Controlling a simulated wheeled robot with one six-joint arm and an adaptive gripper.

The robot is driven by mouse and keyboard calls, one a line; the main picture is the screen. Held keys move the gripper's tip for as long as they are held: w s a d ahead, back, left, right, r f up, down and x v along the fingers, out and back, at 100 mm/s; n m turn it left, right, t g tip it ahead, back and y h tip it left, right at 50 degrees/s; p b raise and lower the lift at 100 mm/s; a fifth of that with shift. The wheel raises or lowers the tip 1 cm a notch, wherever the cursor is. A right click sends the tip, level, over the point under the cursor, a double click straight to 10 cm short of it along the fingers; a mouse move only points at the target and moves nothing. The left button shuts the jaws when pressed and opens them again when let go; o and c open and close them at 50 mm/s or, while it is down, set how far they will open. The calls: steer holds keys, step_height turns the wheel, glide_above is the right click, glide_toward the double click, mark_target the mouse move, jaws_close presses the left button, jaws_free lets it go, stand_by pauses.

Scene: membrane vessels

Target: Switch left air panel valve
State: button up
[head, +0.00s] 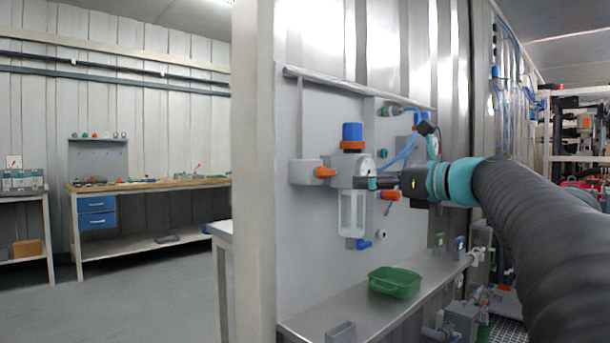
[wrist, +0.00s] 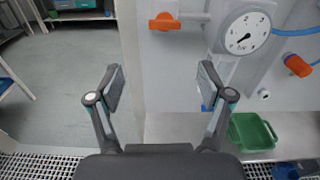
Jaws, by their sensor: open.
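The air panel (head: 296,230) is a grey upright board. Its left valve has an orange handle (head: 325,172) on a grey block at the panel's left side; in the wrist view the orange handle (wrist: 165,22) lies at the top centre, beyond my fingers. A second orange handle (head: 390,195) is further right; it also shows in the wrist view (wrist: 298,65). My gripper (head: 372,183) is open and empty, in front of the panel, right of the left handle in the head view. In the wrist view its two fingers (wrist: 161,85) stand wide apart, touching nothing.
A round gauge (wrist: 244,34) sits right of the left handle. A blue-topped regulator (head: 352,134) and blue hoses are on the panel. A green tray (head: 394,282) stands on the metal shelf (head: 320,312) below. A wall post (head: 252,180) is left of the panel.

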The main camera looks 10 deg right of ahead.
mark_target(329, 171)
steer(key=shift+m, duration=0.3)
steer(key=x, duration=0.4)
steer(key=r+p+x, duration=0.1)
steer(key=x, duration=0.8)
steer(key=shift+w+d+r, duration=0.15)
steer(key=shift+w+r, duration=0.2)
steer(key=shift+w, duration=0.15)
